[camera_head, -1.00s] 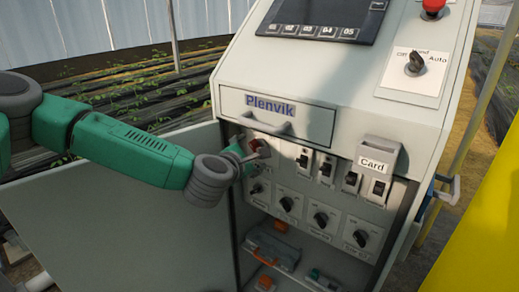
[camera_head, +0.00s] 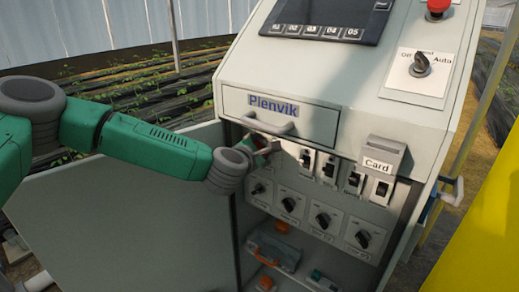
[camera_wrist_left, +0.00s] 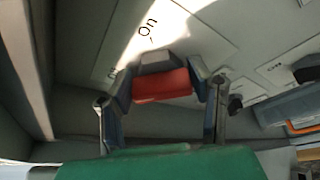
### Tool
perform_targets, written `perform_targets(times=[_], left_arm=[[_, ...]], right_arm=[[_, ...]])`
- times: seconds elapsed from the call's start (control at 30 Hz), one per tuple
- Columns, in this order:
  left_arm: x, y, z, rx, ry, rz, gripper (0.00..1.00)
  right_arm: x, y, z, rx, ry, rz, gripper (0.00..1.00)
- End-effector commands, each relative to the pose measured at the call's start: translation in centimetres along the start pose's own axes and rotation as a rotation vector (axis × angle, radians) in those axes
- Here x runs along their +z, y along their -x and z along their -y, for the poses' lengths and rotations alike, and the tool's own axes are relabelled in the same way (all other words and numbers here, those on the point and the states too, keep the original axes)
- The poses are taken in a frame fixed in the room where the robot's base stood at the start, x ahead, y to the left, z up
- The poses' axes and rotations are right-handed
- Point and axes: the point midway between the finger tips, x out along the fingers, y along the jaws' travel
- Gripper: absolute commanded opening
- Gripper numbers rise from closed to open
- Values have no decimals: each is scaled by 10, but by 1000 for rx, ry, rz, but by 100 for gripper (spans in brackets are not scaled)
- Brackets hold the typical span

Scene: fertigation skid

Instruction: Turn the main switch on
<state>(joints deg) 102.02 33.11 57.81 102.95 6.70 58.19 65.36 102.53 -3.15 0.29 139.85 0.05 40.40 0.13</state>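The main switch has a red handle (camera_wrist_left: 162,86) on a dark grey hub, seen in the wrist view below a sunlit label reading "On" (camera_wrist_left: 148,27). In the head view the red handle (camera_head: 262,146) is at the upper left of the switch panel, under the drawer, and partly hidden by my gripper. My left gripper (camera_wrist_left: 165,84) has one finger at each end of the red handle. Both fingertips appear to touch it, so the gripper looks shut on it. The exact contact is dim. My right gripper is not in view.
A drawer handle (camera_head: 266,126) juts out just above the switch. Breakers, a card holder (camera_head: 382,155) and several black knobs (camera_head: 322,220) lie to the right and below. The open cabinet door (camera_head: 130,220) stands below my arm. A yellow surface (camera_head: 480,240) is at the right.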

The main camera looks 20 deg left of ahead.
Motion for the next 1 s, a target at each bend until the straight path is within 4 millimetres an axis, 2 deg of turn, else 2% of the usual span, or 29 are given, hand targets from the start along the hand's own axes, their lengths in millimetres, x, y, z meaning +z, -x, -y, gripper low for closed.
perform_targets(times=[0.03, 0.37, 1.0], left_arm=[[-6, -1, -1, 4, 0, -14, 18], [-7, -1, 2, 35, -83, -13, 18], [-10, -2, 8, 244, -607, -14, 18]], right_arm=[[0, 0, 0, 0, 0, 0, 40], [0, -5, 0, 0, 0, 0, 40], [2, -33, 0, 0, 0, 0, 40]])
